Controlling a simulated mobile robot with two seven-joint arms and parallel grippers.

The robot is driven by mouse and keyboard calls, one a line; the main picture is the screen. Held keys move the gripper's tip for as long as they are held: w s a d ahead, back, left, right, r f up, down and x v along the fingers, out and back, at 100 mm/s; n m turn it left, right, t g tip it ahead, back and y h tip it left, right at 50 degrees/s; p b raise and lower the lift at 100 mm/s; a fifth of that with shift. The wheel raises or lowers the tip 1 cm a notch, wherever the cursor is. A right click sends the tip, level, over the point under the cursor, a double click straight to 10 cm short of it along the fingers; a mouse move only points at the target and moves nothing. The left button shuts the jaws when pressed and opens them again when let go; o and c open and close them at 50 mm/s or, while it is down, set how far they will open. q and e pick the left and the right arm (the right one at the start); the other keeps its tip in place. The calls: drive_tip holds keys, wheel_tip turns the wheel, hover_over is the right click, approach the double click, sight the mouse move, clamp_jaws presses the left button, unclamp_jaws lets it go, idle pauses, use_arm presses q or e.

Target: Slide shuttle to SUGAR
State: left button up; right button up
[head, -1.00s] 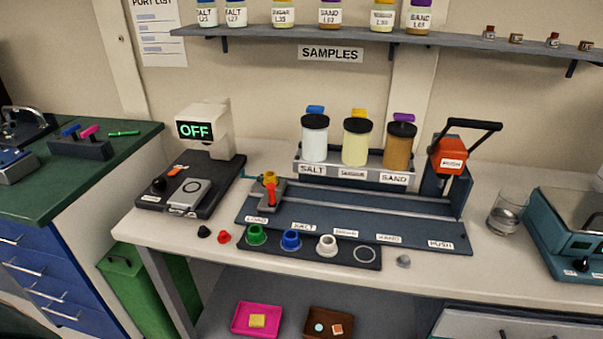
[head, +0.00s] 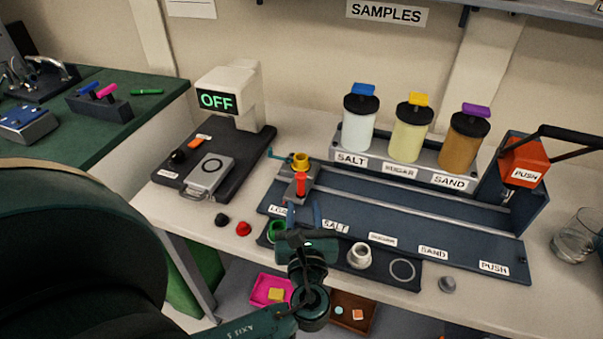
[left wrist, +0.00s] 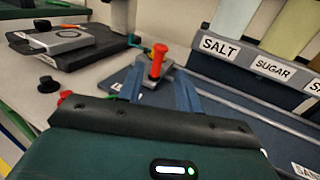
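The shuttle (head: 291,190) is a grey block with an upright red handle (head: 300,182) and a yellow cup (head: 300,161) behind it. It sits at the LOAD end, the left end, of the dark blue rail (head: 420,216). The rail's front SUGAR label (head: 383,240) is right of SALT. My left gripper (head: 303,212) is just in front of the shuttle, its two blue fingers spread. In the left wrist view the red handle (left wrist: 158,60) stands beyond and between the open fingers (left wrist: 158,90), with nothing held. My right gripper is not in view.
SALT, SUGAR and SAND jars (head: 408,133) stand behind the rail. An orange PUSH lever (head: 523,163) is at its right end. A dark tray with cups (head: 360,255) lies in front. A scale reading OFF (head: 216,102) stands left, a glass beaker (head: 577,235) right. The rail's track is clear.

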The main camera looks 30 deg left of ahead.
sight(301, 181)
use_arm(q)
drive_tip(key=p+x, duration=0.1)
drive_tip(key=x, duration=0.9)
drive_tip(key=shift+w, duration=0.1)
clamp_jaws()
